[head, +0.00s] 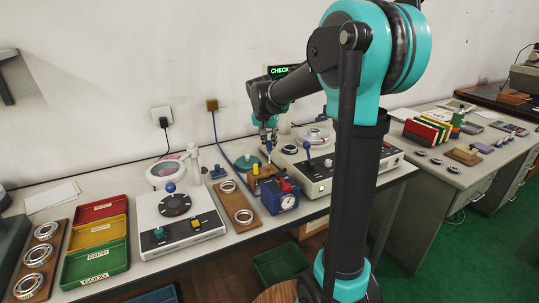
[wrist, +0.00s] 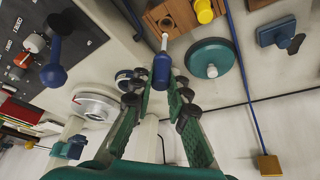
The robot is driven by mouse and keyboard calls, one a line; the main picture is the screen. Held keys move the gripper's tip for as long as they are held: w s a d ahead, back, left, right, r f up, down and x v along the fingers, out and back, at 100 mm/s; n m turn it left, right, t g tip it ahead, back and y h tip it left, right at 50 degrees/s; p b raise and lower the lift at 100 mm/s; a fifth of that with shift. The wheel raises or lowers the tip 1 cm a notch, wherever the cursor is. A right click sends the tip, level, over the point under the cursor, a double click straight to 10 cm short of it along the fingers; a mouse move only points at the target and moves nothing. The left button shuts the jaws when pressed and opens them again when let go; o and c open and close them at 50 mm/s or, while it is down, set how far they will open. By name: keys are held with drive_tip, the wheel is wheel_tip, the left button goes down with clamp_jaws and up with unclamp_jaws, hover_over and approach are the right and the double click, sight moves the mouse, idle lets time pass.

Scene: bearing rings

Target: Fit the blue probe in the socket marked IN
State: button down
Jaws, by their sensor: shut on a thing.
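The blue probe (wrist: 161,71) is held between the green fingers of my gripper (wrist: 162,88), with its pale metal tip toward a wooden block (wrist: 178,22). Whether the tip touches the block I cannot tell. In the head view my gripper (head: 268,141) is above the wooden block (head: 265,174) at the back of the bench. A yellow-topped piece (wrist: 204,10) stands in the block. The grey instrument (head: 322,180) with a dark panel (wrist: 45,45) stands to the right of the block in the head view. Its small labels are unreadable, so I cannot pick out the socket marked IN.
A blue gauge box (head: 282,200) stands in front of the block. A blue-knobbed lever (wrist: 54,73) rises from the dark panel. A round teal piece (wrist: 210,58) and a blue cable (wrist: 240,70) lie near the block. A wooden ring board (head: 237,207) is left.

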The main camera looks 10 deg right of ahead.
wheel_tip(320, 180, up, 18)
idle(1.2)
drive_tip(key=shift+r, duration=0.1)
